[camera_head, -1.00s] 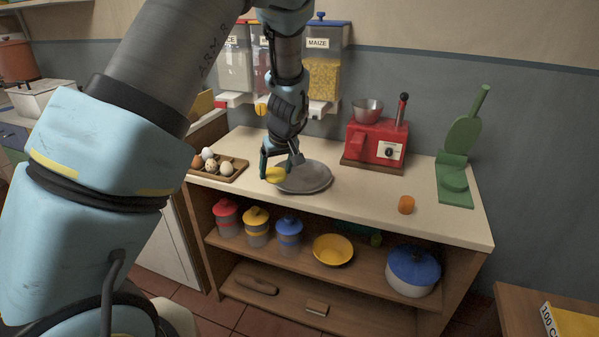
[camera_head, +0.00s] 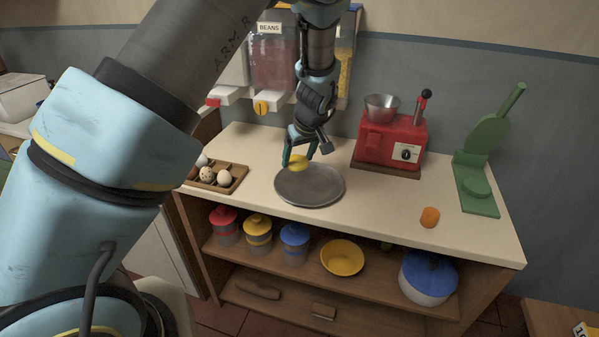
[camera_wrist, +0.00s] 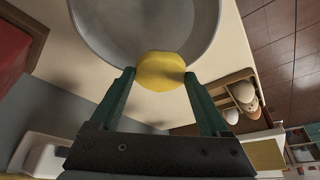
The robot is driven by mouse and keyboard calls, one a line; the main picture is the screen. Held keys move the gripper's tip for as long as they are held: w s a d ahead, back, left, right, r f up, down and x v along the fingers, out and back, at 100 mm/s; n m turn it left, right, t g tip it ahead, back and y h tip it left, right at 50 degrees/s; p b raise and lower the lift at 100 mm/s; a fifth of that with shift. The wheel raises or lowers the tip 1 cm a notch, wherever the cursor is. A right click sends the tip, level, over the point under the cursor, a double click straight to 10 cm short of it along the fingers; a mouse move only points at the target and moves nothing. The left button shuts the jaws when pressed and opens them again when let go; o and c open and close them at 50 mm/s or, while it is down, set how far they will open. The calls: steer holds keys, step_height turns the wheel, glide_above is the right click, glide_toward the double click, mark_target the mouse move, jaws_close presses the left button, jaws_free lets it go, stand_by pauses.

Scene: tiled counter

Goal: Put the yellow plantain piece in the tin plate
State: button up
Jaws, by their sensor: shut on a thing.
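The yellow plantain piece (camera_head: 299,162) is held between the fingertips of my gripper (camera_head: 300,158). It also shows in the wrist view (camera_wrist: 160,71), pinched between the two green fingers (camera_wrist: 160,88). The grey tin plate (camera_head: 310,190) lies on the counter. In the head view the piece appears over the plate's far rim. In the wrist view it overlaps the near edge of the plate (camera_wrist: 110,35). It looks raised above the counter; the exact height cannot be told.
An egg tray (camera_head: 216,178) stands left of the plate. A red grinder (camera_head: 390,140) and a green press (camera_head: 480,170) stand to the right. An orange piece (camera_head: 429,217) lies near the front edge. Dispensers (camera_head: 273,60) hang behind my gripper. The counter between plate and orange piece is clear.

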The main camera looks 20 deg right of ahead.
mark_target(296, 182)
steer(key=shift+f+p, duration=0.85)
steer(key=shift+f, duration=2.4)
steer(key=shift+f, duration=0.15)
steer(key=o, duration=1.2)
